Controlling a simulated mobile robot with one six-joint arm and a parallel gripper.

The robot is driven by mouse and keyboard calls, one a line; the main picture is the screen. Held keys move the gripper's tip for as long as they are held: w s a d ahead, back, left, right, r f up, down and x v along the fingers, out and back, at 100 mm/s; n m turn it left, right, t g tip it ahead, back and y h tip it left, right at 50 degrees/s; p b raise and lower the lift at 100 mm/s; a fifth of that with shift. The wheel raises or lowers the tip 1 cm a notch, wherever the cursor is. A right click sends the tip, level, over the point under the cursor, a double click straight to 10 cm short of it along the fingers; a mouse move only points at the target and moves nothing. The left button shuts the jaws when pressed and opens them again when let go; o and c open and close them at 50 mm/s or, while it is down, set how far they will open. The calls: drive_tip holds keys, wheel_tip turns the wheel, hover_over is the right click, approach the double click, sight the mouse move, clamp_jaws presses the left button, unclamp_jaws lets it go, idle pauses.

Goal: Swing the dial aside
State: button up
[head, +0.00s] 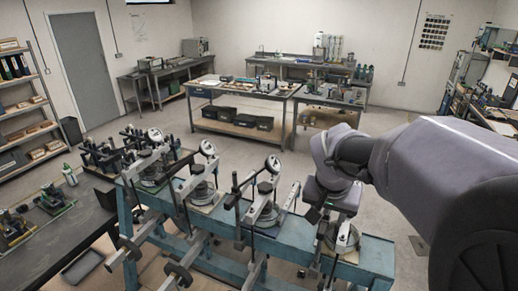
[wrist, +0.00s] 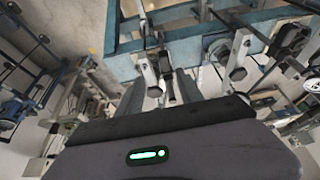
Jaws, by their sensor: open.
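A row of several lever frames stands along a blue bench (head: 375,254) in the head view. Round dials top three of them: a left one (head: 155,134), a middle one (head: 208,147) and a right one (head: 273,163). My gripper (head: 326,212) is open, pointing down over the rightmost lever frame (head: 345,238), right of the right dial and apart from it. My gripper and wrist hide the upper part of that frame, and I see no dial there. In the wrist view, grey metal parts of a lever frame (wrist: 150,74) show just beyond the gripper's dark body.
A dark table (head: 60,235) with small devices and a bottle (head: 70,174) stands at the left. A work table (head: 240,128) with black bins and shelves (head: 25,100) stand further back. Open floor lies between the blue bench and the work table.

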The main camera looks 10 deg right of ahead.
sight(322, 230)
drive_tip(key=x, duration=1.2)
drive_tip(key=shift+w+a+r, duration=0.1)
drive_tip(key=shift+w+a, duration=0.1)
drive_tip(key=shift+w, duration=0.2)
drive_tip(key=shift+w+f, duration=0.25)
drive_tip(key=shift+w, duration=0.1)
drive_tip(key=shift+s+r, duration=0.1)
drive_tip(key=shift+s, duration=0.1)
drive_tip(key=c, duration=0.4)
clamp_jaws()
